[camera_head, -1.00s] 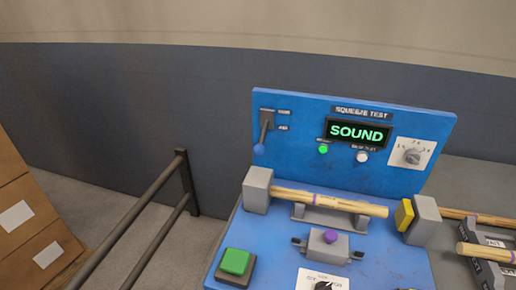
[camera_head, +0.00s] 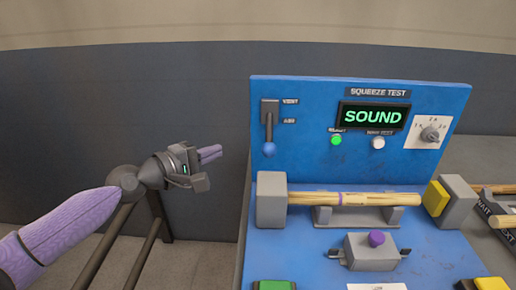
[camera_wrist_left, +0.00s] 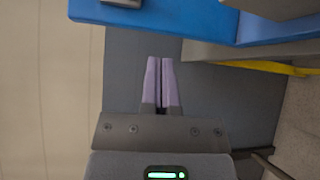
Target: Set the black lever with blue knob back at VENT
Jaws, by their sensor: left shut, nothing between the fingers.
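The black lever (camera_head: 269,130) with the blue knob (camera_head: 269,149) is on the left side of the blue upright panel. It hangs down, with the knob below the lower label; the upper label reads VENT. My left gripper (camera_head: 220,152) is left of the panel, apart from the lever, its purple fingers together and empty, pointing right. In the left wrist view the fingers (camera_wrist_left: 159,85) are also closed, with the blue panel edge beyond them. My right gripper is not in view.
The display (camera_head: 372,116) reads SOUND, with a lit green lamp (camera_head: 336,140) below it. A wooden spindle (camera_head: 345,199) lies across the grey jaws and cradle. A dark railing (camera_head: 125,225) stands under my left arm. A grey wall is behind.

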